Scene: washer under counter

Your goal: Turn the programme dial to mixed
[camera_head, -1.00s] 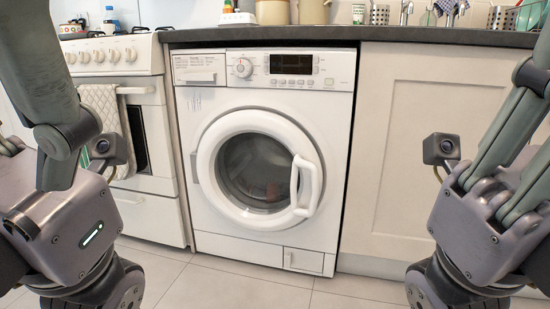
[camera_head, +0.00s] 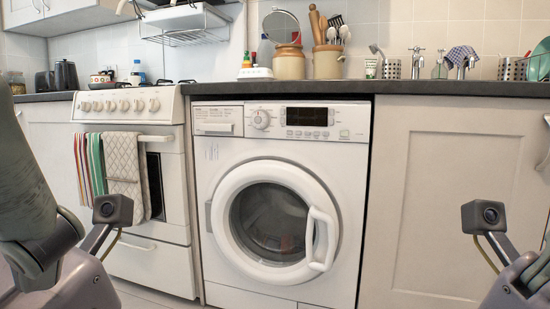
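The white washing machine (camera_head: 280,150) stands under the dark counter. Its round programme dial (camera_head: 261,120) is on the upper left of the panel, left of a dark display (camera_head: 307,117). The dial's markings are too small to read. The washer door is shut. My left arm shows at the lower left and my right arm at the lower right, each with a small camera block. Both arms are well away from the dial. The fingers of both grippers are out of view.
A white cooker (camera_head: 131,105) with towels (camera_head: 124,170) stands left of the washer. A cream cupboard door (camera_head: 445,200) is to the right. The dark counter (camera_head: 430,88) runs above, holding utensil pots (camera_head: 328,63), a mirror and taps. The space before the panel is clear.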

